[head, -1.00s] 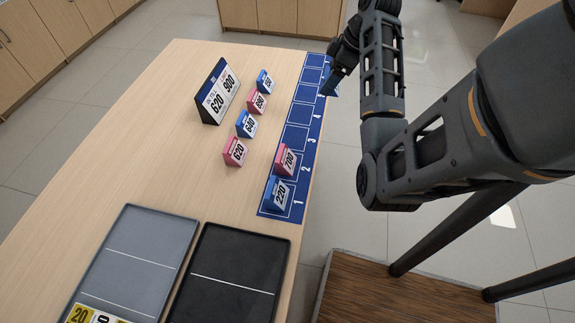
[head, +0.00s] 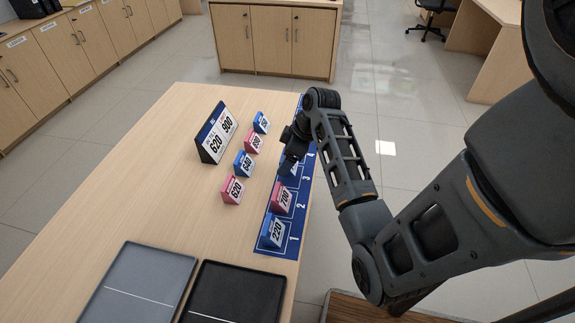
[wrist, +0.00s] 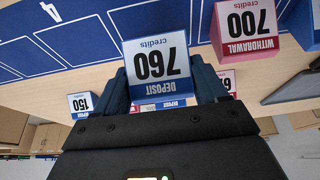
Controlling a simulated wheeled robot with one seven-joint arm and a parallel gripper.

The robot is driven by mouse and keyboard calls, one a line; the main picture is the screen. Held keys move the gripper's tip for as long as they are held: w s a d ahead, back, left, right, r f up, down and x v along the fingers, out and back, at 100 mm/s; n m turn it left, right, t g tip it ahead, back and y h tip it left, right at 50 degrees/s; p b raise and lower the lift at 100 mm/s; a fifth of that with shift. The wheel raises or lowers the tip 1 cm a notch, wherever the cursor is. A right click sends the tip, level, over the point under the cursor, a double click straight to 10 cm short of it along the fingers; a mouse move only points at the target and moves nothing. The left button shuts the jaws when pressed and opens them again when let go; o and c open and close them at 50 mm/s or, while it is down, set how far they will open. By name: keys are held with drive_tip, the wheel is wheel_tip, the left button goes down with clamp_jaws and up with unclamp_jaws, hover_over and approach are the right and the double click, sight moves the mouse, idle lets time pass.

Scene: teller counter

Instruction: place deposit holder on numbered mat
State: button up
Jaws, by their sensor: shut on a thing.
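My gripper (head: 288,160) is shut on a blue-and-white deposit holder (wrist: 157,62), marked "DEPOSIT 760 credits". In the wrist view its card sits between the two fingers. In the head view the hand hides most of it; a little blue shows near slot 3. The blue numbered mat (head: 304,190) lies along the table's right edge, with white squares and numbers. Slot 1 carries a blue 220 holder (head: 272,233), slot 2 a pink withdrawal 700 holder (head: 283,198). The held holder is just beyond the 700 one. I cannot tell whether it touches the mat.
A row of pink and blue holders stands left of the mat, from the pink 620 (head: 231,190) to a far blue one (head: 261,122). A sign (head: 215,135) reading 620 and 900 stands behind them. Grey (head: 140,285) and black (head: 235,290) trays lie in front.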

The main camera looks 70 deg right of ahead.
drive_tip(key=shift+f, duration=1.65)
drive_tip(key=o, duration=1)
drive_tip(key=shift+f, duration=0.1)
drive_tip(key=shift+o, duration=0.2)
drive_tip(key=v, duration=1.2)
